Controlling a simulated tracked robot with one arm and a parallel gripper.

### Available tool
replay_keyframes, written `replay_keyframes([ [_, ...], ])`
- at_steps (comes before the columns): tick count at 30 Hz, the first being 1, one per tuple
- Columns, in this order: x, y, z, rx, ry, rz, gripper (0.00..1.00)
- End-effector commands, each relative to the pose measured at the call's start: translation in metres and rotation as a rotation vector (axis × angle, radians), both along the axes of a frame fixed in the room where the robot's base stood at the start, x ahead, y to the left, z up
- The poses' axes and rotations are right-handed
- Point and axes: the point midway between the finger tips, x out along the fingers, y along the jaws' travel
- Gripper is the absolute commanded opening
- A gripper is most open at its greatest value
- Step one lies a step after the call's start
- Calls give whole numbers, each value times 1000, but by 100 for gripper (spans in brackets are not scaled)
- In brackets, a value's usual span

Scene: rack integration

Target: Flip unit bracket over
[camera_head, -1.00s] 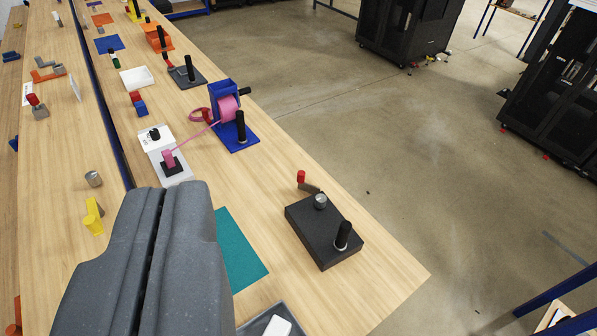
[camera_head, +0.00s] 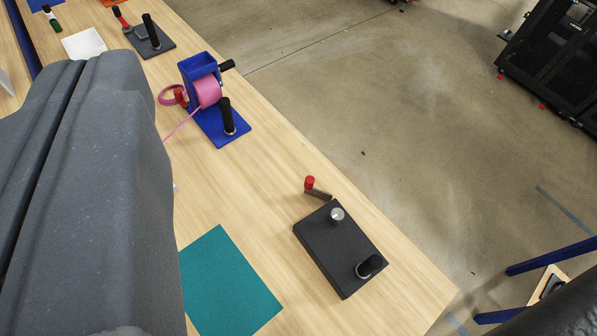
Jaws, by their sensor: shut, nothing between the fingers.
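My gripper (camera_head: 78,70) fills the left of the head view. Its two grey fingers lie together with only a thin seam between them, and it is empty. I cannot tell for sure which part is the unit bracket. A small grey piece with a red end (camera_head: 316,189) lies on the wooden table behind a black block (camera_head: 326,248). The block carries a silver knob and a black handle and is to the right of my gripper, apart from it. My fingers hide much of the table on the left.
A teal mat (camera_head: 228,285) lies flat left of the block. A blue stand with a pink tape roll (camera_head: 208,92) is farther back. Beyond it are a black plate with a post (camera_head: 152,42) and a white tray (camera_head: 84,44). The table's right edge borders open floor; black racks (camera_head: 552,65) stand beyond.

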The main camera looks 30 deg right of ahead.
Motion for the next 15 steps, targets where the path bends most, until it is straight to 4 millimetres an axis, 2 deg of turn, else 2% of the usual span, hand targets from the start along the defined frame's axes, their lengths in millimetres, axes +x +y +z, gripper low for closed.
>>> replay_keyframes([
  [10,3,-1,-3,-3,8,-2,0],
  [13,17,-4,-19,-13,43,-15,0],
  [15,35,-9,-41,-27,89,-32,0],
])
